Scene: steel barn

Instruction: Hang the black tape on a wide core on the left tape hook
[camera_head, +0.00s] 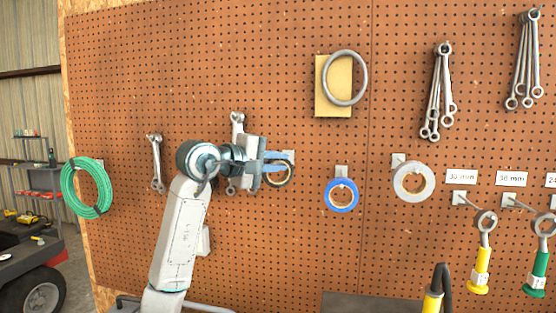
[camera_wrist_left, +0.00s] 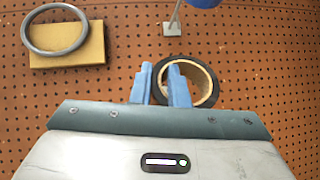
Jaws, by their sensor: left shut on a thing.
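The black tape (camera_head: 288,178) is a dark ring with a wide tan core. My left gripper (camera_head: 270,168) is shut on one side of its ring, in front of the pegboard. In the left wrist view the tape (camera_wrist_left: 213,89) has its rim between the blue fingers (camera_wrist_left: 164,85), and its open core faces the camera. The left tape hook (camera_head: 289,156) shows its pale plate just behind and above the tape. The fingers and tape cover its peg, so I cannot tell whether the tape is around it. My right gripper is not in view.
Blue tape (camera_head: 341,196) and grey tape (camera_head: 414,182) hang to the right on their hooks. Wrenches (camera_head: 156,163) and a green coil (camera_head: 86,189) hang to the left. A grey ring (camera_head: 345,78) hangs on a yellow board above. Bare pegboard (camera_head: 290,240) lies below the tape.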

